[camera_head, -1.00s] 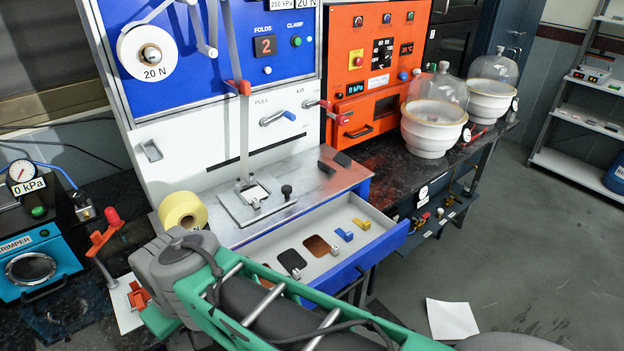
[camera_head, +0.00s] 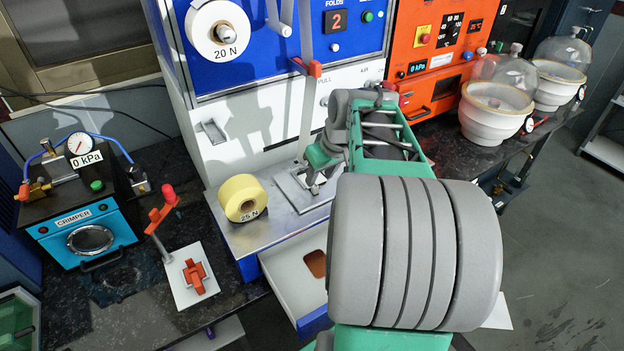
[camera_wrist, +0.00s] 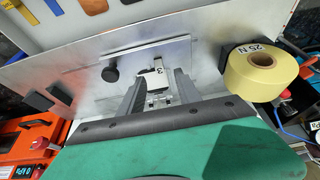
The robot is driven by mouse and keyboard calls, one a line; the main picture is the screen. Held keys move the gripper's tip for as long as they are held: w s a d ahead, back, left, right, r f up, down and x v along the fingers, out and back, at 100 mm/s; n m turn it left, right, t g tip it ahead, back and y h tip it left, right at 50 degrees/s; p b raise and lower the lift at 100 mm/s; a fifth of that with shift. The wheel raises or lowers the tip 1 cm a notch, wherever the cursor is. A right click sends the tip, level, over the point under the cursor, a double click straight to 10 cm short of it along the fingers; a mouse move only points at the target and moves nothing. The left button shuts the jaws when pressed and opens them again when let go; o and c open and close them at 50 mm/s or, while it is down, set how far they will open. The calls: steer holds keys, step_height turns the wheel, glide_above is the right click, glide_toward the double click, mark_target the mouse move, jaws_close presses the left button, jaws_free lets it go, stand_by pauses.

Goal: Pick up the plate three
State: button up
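In the wrist view my gripper (camera_wrist: 158,92) is open, with its two grey fingers apart. A small pale metal block (camera_wrist: 153,76) with a dark mark stands between and just beyond the fingertips. I cannot read the mark or tell whether this is plate three. The block is on a flat metal fixture plate (camera_wrist: 105,55) with a black knob (camera_wrist: 110,74). In the head view my gripper (camera_head: 317,187) is over the fixture plate (camera_head: 290,183), and my arm hides much of it. The open drawer (camera_head: 283,278) shows a copper-coloured plate (camera_head: 316,263); the rest is hidden.
A yellow tape roll (camera_head: 242,198) stands left of the fixture; it also shows in the wrist view (camera_wrist: 256,72). A vertical strip (camera_head: 307,110) hangs behind my gripper. A red-handled lever stand (camera_head: 195,278) and blue crimper (camera_head: 85,235) stand further left.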

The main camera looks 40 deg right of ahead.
mark_target(315, 186)
steer(key=x, duration=0.2)
steer(key=p+x, duration=0.1)
steer(key=x, duration=0.3)
steer(key=shift+w+d+r, duration=0.1)
steer(key=shift+w+r, duration=0.05)
steer(key=shift+w, duration=0.1)
jaws_close()
